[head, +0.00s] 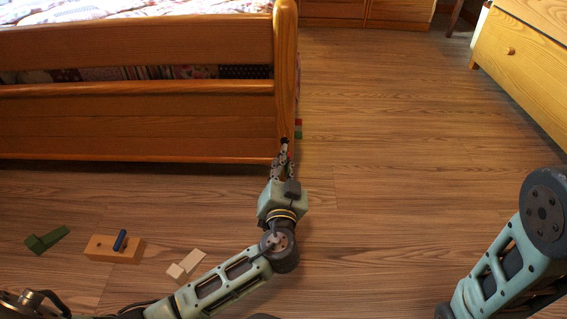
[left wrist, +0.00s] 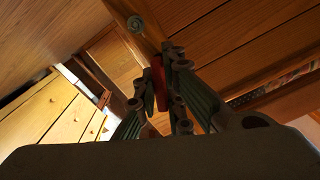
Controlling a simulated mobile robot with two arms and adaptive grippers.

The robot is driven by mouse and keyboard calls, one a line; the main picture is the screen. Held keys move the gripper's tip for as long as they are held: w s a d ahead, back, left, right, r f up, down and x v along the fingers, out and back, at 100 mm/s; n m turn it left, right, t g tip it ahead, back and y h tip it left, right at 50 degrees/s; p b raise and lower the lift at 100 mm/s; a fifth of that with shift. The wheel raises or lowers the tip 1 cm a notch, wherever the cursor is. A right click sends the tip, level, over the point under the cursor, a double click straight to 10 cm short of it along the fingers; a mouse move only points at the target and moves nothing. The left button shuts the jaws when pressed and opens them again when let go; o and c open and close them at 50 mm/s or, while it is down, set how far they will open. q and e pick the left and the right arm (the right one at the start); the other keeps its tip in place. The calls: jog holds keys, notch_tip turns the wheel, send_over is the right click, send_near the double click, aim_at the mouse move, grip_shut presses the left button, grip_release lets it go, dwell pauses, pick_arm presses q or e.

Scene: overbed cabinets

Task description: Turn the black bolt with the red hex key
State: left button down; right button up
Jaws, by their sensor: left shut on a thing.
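The black bolt (head: 284,140) sits low on the end post of the wooden bed frame. In the left wrist view a round grey-looking bolt head (left wrist: 135,24) with a dark socket shows near the top. My left gripper (head: 282,160) is just in front of the post, fingers pointing at the bolt. It is shut on the red hex key (left wrist: 158,78), which shows between the fingers in the left wrist view. In that view the key's visible part ends short of the bolt head; I cannot tell whether they touch. My right arm shows at the right; its gripper is out of view.
On the floor at the lower left lie a green piece (head: 47,240), a wooden block with a blue cylinder (head: 100,248) and a white piece (head: 187,266). A wooden drawer unit (head: 525,70) stands at the right. The floor between bed and drawers is clear.

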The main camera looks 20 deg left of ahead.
pick_arm(q)
jog(key=shift+w+a, duration=0.15)
jog(key=shift+w, duration=0.45)
jog(key=m, duration=0.6)
jog(key=shift+m, duration=0.4)
jog(key=m, duration=0.6)
jog(key=shift+r, duration=0.1)
jog(key=shift+s, duration=0.2)
